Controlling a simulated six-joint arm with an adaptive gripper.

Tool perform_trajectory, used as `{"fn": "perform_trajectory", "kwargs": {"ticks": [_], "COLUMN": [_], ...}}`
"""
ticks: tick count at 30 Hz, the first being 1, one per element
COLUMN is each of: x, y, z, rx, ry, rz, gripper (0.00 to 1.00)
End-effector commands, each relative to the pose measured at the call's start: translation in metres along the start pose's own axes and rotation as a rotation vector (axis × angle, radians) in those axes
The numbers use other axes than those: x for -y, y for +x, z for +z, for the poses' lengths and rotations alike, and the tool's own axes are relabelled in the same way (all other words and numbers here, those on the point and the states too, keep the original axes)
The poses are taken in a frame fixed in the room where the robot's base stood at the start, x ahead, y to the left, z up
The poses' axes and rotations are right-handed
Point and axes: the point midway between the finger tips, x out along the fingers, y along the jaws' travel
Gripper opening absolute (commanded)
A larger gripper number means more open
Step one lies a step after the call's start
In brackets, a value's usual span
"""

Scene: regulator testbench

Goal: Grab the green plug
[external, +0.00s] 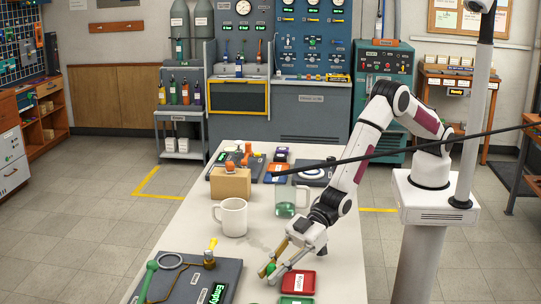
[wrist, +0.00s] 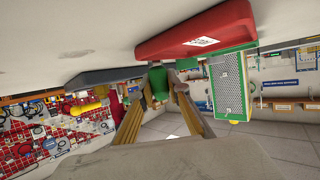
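The green plug (external: 271,268) is a small rounded green piece near the front of the white table. In the wrist view the green plug (wrist: 158,84) sits between the fingertips of my gripper (wrist: 160,98). I cannot tell whether both fingers touch it. A red labelled tray (external: 298,283) lies just right of the gripper; it also shows in the wrist view (wrist: 190,38).
A green tray (external: 296,300) lies in front of the red one. A dark board (external: 185,280) with a gauge ring, green-handled lever and yellow-topped valve is at left. A white mug (external: 232,217), a glass mug (external: 287,203) and a cardboard box (external: 231,183) stand farther back.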

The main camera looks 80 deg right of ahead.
Motion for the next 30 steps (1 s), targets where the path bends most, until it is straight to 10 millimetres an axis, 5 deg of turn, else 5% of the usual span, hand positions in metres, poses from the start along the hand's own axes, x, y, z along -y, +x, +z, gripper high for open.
{"fn": "perform_trajectory", "kwargs": {"ticks": [17,30], "x": [0.0,0.0], "y": [-0.003,-0.024], "z": [-0.009,-0.059], "rx": [-0.002,-0.005], "ry": [0.0,0.0], "rz": [0.0,0.0], "gripper": [0.0,0.0]}}
